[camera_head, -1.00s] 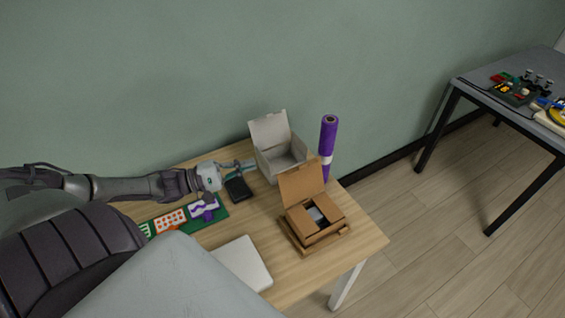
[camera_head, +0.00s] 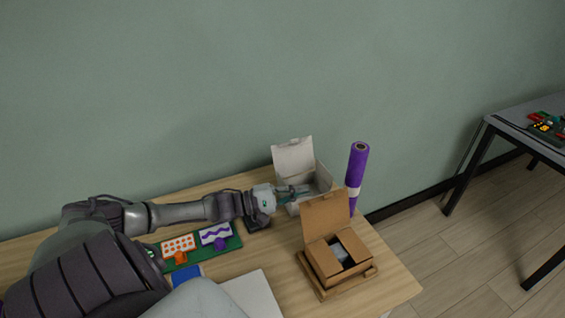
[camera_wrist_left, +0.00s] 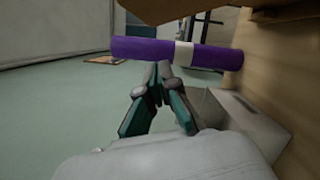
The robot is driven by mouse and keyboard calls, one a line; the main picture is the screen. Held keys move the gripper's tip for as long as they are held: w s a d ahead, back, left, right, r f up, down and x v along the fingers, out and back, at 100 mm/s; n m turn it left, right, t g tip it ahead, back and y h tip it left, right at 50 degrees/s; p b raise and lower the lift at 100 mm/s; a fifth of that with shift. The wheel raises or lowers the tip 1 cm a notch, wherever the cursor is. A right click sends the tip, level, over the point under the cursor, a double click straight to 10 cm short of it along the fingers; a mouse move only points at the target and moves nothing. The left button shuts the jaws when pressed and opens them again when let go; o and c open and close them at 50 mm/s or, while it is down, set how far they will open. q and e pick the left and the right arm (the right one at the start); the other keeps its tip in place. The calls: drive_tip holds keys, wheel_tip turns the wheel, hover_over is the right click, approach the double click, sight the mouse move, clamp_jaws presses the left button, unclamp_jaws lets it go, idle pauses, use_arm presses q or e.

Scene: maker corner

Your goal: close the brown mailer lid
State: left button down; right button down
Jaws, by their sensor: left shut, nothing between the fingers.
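The brown mailer (camera_head: 322,262) stands on a wooden tray at the right end of the table. Its lid (camera_head: 326,214) stands up, open, at the back, and something grey lies inside. My left gripper (camera_head: 304,190) is shut and empty, behind and left of the raised brown lid, in front of the white box. My right gripper is not in view.
An open white box (camera_head: 296,158) stands at the back, beside a purple roll (camera_head: 356,172). A green board (camera_head: 228,241) with small cards and a pale flat slab (camera_head: 252,294) lie to the left. Another table (camera_head: 510,124) stands at far right.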

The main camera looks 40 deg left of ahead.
sight(328, 215)
use_arm(q)
drive_tip(key=d, duration=0.1)
drive_tip(key=d+r+p, duration=0.1)
drive_tip(key=s+d+p, duration=0.1)
drive_tip(key=shift+s+d+r, duration=0.1)
drive_tip(key=shift+d+r, duration=0.15)
drive_tip(key=shift+d, duration=0.05)
